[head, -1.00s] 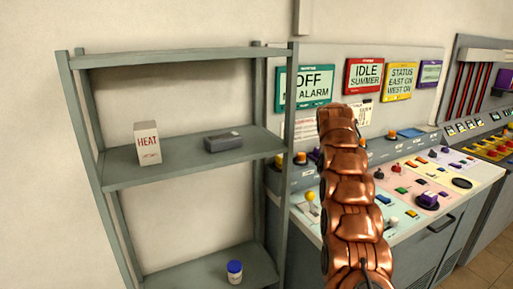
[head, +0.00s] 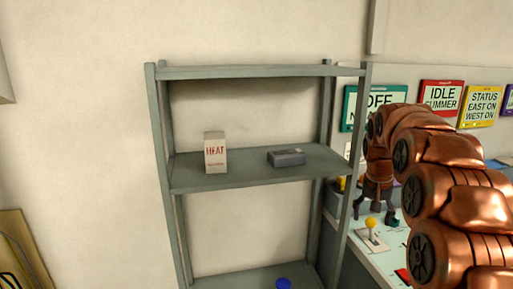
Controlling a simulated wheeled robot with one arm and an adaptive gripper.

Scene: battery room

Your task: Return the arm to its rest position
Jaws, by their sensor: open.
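My copper segmented arm (head: 450,195) fills the right side of the head view. It arches over and bends down at its far end. My gripper (head: 375,217) hangs there with its dark fingers spread, pointing down, with nothing seen between them. It appears beside the right post of the grey shelf (head: 265,72), above the control desk (head: 385,262). A yellow-topped lever (head: 371,224) shows just below the fingers. I cannot tell the exact gap between the gripper and the desk or the post.
On the middle shelf board stand a white HEAT box (head: 215,153) and a dark grey case (head: 287,158). A blue lid (head: 283,284) shows on the lower board. Coloured signs (head: 441,97) hang behind the arm. A yellowish panel (head: 22,250) stands at lower left. The wall between is bare.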

